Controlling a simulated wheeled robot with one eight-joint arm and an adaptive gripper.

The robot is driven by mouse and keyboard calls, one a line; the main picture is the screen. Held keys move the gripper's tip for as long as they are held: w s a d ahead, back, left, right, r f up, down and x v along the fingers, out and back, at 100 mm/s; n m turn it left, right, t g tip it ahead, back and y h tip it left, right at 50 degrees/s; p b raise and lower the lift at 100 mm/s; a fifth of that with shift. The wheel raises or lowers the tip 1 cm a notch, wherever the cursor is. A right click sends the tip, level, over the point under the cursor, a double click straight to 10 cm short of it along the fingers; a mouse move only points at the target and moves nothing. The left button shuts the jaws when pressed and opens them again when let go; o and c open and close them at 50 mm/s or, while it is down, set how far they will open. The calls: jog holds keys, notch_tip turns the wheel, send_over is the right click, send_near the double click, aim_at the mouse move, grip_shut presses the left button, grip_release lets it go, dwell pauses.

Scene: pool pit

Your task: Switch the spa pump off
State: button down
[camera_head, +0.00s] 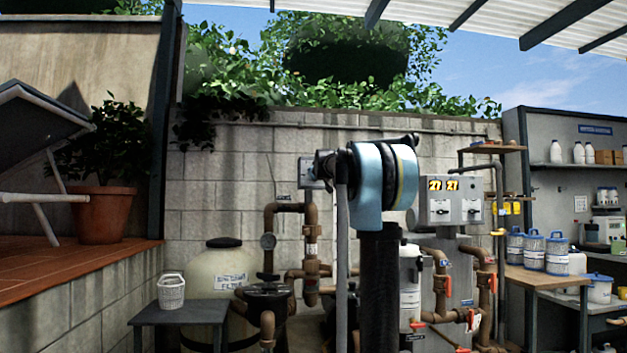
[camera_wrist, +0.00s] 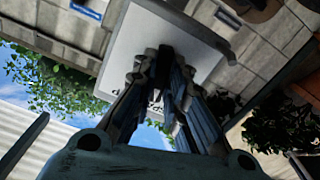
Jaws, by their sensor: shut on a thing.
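The pump switch is a light grey wall box (camera_wrist: 128,68), with dark lettering on its face partly covered by my fingers. In the head view my gripper (camera_head: 325,162) points at the box, left of my blue wrist.
A grey control box (camera_head: 452,200) with two orange "27" displays and knobs hangs to the right. Brown pipes (camera_head: 311,240) and a filter tank (camera_head: 222,270) stand below. A small table (camera_head: 180,312) bears a white basket (camera_head: 171,291). A bench (camera_head: 545,278) with tubs is far right.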

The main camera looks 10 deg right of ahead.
jog(key=n, duration=1.5)
jog(key=shift+d+n, duration=0.2)
jog(key=shift+n, duration=0.1)
jog(key=c, duration=1.5)
grip_release()
jog(key=shift+s, duration=3.55)
